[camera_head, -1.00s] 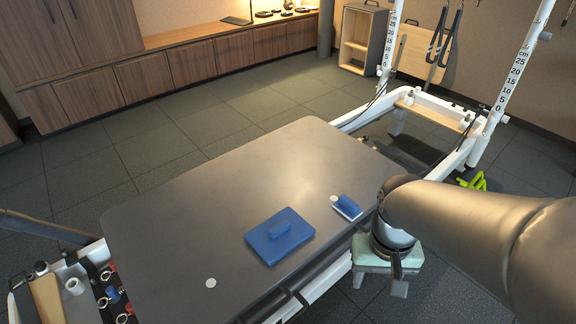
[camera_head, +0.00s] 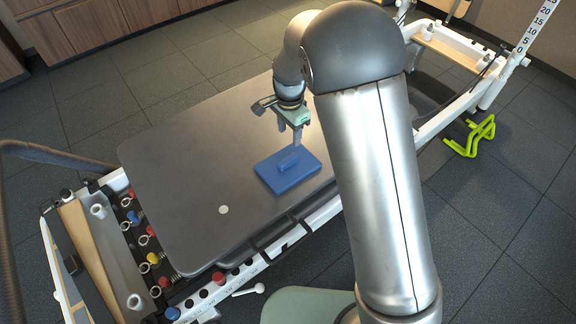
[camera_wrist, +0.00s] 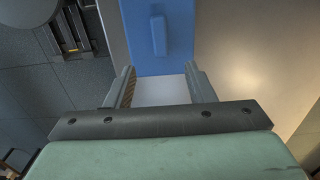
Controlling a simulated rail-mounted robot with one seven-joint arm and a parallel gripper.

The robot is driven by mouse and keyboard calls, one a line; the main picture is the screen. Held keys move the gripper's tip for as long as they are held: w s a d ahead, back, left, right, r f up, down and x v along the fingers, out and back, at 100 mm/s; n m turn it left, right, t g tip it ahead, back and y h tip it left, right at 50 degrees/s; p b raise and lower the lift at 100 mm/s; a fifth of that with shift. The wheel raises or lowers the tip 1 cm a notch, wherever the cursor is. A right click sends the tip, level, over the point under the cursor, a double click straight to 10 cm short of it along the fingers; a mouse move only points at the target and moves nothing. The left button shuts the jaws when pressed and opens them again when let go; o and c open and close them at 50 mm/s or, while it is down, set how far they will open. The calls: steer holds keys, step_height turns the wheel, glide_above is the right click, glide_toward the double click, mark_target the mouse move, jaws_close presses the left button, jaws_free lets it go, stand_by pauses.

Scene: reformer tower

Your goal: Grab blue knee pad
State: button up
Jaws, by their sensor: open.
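The blue knee pad (camera_head: 285,178) is a flat blue slab with a raised blue bar on top. It lies on the dark grey bench near its front edge. In the wrist view the blue knee pad (camera_wrist: 160,45) lies just beyond my fingertips, with its bar upright in the picture. My gripper (camera_head: 297,138) points down at the pad's upper edge in the head view. In the wrist view my gripper (camera_wrist: 160,78) is open, and only a pale surface shows between the fingers. I cannot tell whether the fingers touch the pad.
The bench top (camera_head: 190,150) is largely clear, with a small white disc (camera_head: 223,210) on it. Coloured springs and hooks (camera_head: 150,258) line its lower left end. A yellow-green frame (camera_head: 470,137) stands on the floor at right. My arm hides the bench's right part.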

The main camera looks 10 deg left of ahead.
glide_above(288, 159)
steer(key=f, duration=0.7)
steer(key=shift+w+d+b, duration=0.1)
steer(key=shift+d+b, duration=0.1)
steer(key=shift+b, duration=0.2)
steer(key=shift+a+f+b, duration=0.2)
steer(key=shift+f+b, duration=0.35)
steer(key=shift+f, duration=2.1)
jaws_close()
